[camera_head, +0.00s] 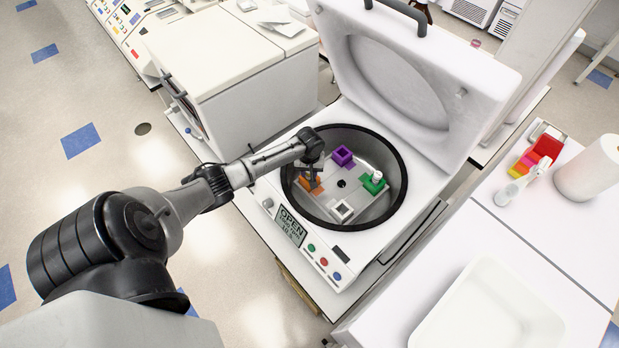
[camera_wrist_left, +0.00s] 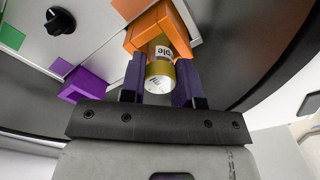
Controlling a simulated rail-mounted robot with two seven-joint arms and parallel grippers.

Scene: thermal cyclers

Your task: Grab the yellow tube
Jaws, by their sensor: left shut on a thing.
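In the head view my left gripper (camera_head: 313,180) reaches down into the centrifuge bowl over the orange holder (camera_head: 308,184), and hides most of the tube there. My right gripper is not in view.
The bowl also has a purple holder (camera_head: 342,156), a white holder (camera_head: 342,210) and a green holder (camera_head: 373,185) with a white-topped tube. The round bowl rim (camera_head: 402,205) surrounds my gripper. The raised lid (camera_head: 440,60) stands behind. A white tray (camera_head: 490,305) lies at right.

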